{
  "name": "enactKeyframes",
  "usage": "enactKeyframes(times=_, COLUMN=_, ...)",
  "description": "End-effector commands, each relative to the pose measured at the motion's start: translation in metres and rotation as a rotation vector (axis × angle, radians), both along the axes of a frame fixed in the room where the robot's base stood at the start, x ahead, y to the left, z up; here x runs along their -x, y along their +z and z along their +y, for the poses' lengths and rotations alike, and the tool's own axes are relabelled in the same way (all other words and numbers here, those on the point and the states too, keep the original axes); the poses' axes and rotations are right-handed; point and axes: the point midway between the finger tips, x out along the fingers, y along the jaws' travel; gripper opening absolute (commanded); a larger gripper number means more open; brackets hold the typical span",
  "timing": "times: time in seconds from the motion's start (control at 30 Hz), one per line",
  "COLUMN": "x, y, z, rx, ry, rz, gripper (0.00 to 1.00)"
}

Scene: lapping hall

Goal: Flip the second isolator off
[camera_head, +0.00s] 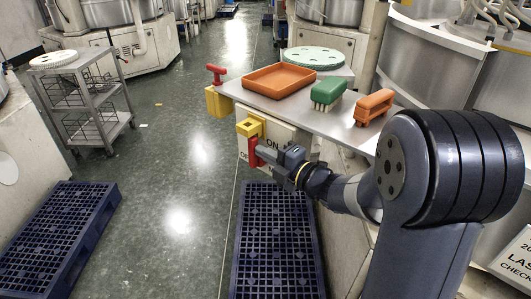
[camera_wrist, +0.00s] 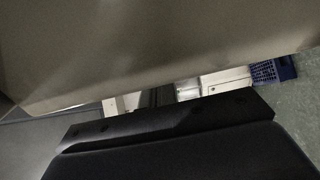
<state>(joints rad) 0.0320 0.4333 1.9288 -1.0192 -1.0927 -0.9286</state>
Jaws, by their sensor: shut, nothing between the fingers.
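Two yellow isolator boxes are mounted at the left edge of the steel table. The nearer isolator (camera_head: 250,127) has a red lever (camera_head: 253,152) hanging downward, beside a white panel with ON and partly hidden OFF lettering. The farther isolator (camera_head: 217,102) has a red handle (camera_head: 216,73) standing up above it. My gripper (camera_head: 262,150) is shut and empty, its tip right beside the nearer red lever; I cannot tell whether they touch. In the wrist view, a large plain surface and a dark body fill most of the picture, and neither isolator can be made out.
A blue pallet (camera_head: 277,240) lies below. A grey cart (camera_head: 85,90) stands left across open floor.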

Motion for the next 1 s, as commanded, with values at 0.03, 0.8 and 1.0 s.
enactKeyframes(times=0.03, x=0.0, y=0.0, z=0.0, rx=0.0, ry=0.0, rz=0.0, gripper=0.0)
enactKeyframes(times=0.8, x=-0.007, y=0.015, z=0.008, rx=0.137, ry=0.002, rz=0.124, gripper=0.0)
enactKeyframes(times=1.0, x=-0.013, y=0.013, z=0.014, rx=0.201, ry=0.002, rz=0.186, gripper=0.0)
